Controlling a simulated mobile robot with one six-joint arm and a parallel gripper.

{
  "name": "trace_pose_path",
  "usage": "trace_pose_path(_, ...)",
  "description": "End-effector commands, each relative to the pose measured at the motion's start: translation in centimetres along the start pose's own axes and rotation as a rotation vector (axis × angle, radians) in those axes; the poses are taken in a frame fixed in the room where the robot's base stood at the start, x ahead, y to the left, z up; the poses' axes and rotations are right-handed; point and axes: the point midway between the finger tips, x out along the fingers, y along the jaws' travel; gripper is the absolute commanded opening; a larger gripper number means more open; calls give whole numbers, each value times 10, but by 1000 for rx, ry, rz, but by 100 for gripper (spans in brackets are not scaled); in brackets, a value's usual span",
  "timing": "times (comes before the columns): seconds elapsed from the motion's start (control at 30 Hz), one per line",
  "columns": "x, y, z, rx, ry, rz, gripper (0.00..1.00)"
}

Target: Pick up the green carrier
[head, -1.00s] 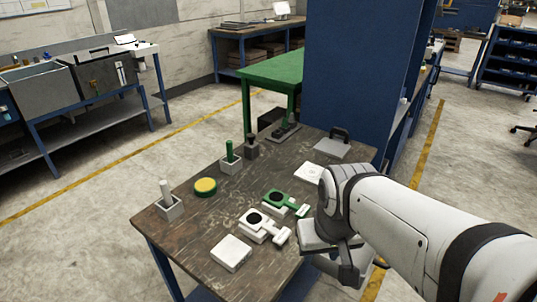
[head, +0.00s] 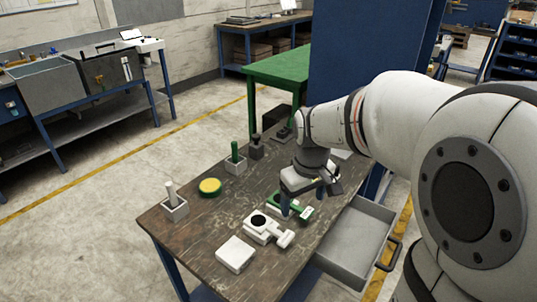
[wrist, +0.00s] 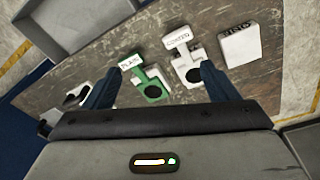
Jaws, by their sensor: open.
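The green carrier lies on the wooden table; in the head view my gripper partly hides it (head: 274,201). In the wrist view the green carrier (wrist: 147,79) shows a dark round spot and a white labelled tab. It appears between my two blue fingers, nearer the left one. My gripper (head: 302,204) points down over the carrier, open and empty; its fingers also frame the wrist view (wrist: 160,87). I cannot tell the exact height of the fingertips above the table.
A white carrier (head: 259,222) lies close beside the green one, with a white box (head: 235,253) beyond it. A yellow-topped round dish (head: 210,187), a green-handled holder (head: 235,166) and a white-handled holder (head: 174,208) stand farther left. A grey drawer (head: 355,245) hangs open at the right.

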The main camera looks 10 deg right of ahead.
Motion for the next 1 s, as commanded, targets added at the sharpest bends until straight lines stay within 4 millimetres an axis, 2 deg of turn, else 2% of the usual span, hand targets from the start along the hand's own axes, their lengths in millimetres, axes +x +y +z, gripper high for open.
trace_pose_path(0.03, 3, 7, -18, -44, -18, -8, 80)
trace_pose_path(0.2, 26, 26, -67, -202, -57, -30, 80)
trace_pose_path(0.3, 42, 35, -90, -282, -75, -43, 80)
trace_pose_path(0.43, 59, 42, -111, -359, -90, -56, 80)
trace_pose_path(0.63, 75, 47, -123, -411, -100, -66, 80)
trace_pose_path(1.0, 117, 46, -115, -413, -103, -68, 80)
